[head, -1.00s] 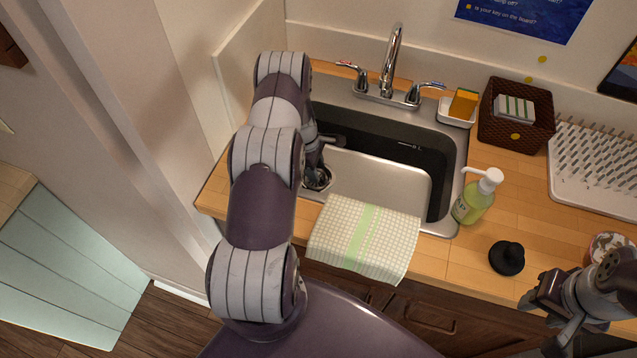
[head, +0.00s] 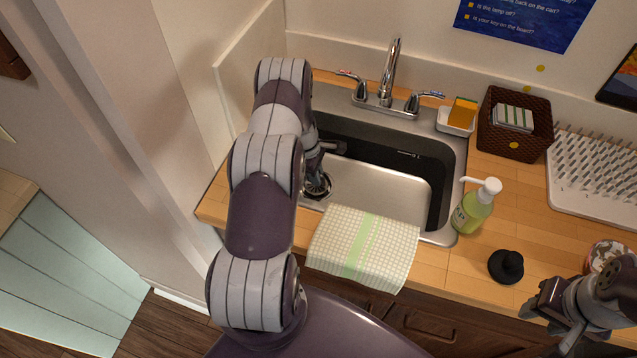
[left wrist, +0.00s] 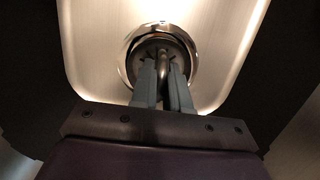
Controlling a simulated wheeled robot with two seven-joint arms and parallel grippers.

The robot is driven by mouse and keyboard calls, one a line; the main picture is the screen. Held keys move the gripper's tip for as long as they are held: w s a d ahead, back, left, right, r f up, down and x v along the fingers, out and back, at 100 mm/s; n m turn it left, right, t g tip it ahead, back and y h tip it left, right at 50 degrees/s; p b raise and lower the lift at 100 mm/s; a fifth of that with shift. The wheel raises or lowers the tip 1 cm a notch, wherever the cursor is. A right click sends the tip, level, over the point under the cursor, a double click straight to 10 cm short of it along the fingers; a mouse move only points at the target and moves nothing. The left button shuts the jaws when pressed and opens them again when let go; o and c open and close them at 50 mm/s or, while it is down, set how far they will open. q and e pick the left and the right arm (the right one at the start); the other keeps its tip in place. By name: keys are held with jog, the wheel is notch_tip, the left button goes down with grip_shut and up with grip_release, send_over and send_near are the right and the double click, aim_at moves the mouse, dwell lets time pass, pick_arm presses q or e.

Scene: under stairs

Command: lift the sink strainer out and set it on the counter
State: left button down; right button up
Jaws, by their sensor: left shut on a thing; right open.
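The sink strainer (left wrist: 177,50) sits in the round drain opening of the sink, seen from above in the left wrist view. My left gripper (left wrist: 163,80) is shut on the strainer's upright handle. The strainer is mostly hidden there by my arm. The wooden counter (head: 455,268) runs around the sink (head: 380,190). My right gripper (head: 550,312) is open and empty at the counter's front right.
A checked towel (head: 364,245) hangs over the sink's front edge. A green soap bottle (head: 473,210) and a black stopper (head: 506,266) stand right of the sink. The faucet (head: 390,75), sponge dish (head: 456,118), wicker basket (head: 514,125) and drying rack (head: 600,175) are behind.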

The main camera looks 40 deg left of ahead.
pick_arm(q)
jog(key=shift+r, duration=0.65)
notch_tip(320, 180, up, 15)
jog(key=p, duration=1.1)
